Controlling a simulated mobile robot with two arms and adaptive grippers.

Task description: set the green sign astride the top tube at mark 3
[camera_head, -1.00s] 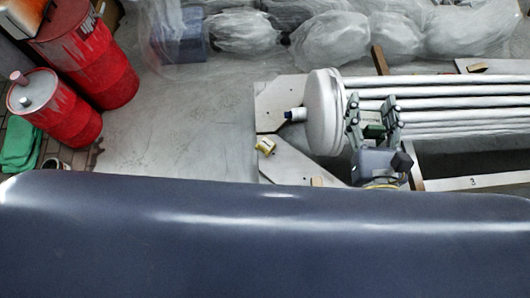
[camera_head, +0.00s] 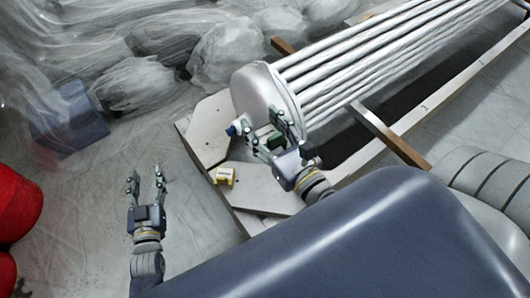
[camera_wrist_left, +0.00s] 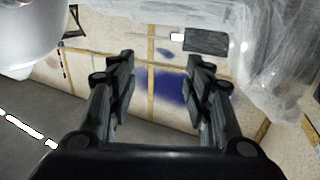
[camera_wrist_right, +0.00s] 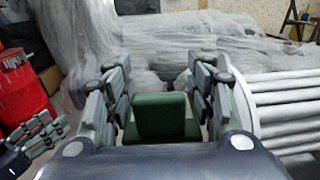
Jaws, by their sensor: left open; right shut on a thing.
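The green sign (camera_wrist_right: 162,117) is between the fingers of my right gripper (camera_wrist_right: 162,80), which is shut on it. In the head view the sign (camera_head: 272,140) shows as a small green patch in the right gripper (camera_head: 268,130), at the near end of the tube bundle. The top tube (camera_head: 350,28) is one of several parallel silvery tubes running to the upper right from a round end plate (camera_head: 262,92). I cannot tell whether the sign touches a tube. Mark 3 is not readable now. My left gripper (camera_head: 146,178) is open and empty over the floor, left of the bundle.
A small yellow block (camera_head: 225,176) lies on the pale base frame (camera_head: 265,188). Plastic-wrapped bundles (camera_head: 230,55) fill the back. Red drums (camera_head: 18,205) stand at left. Sheeted floor between is clear.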

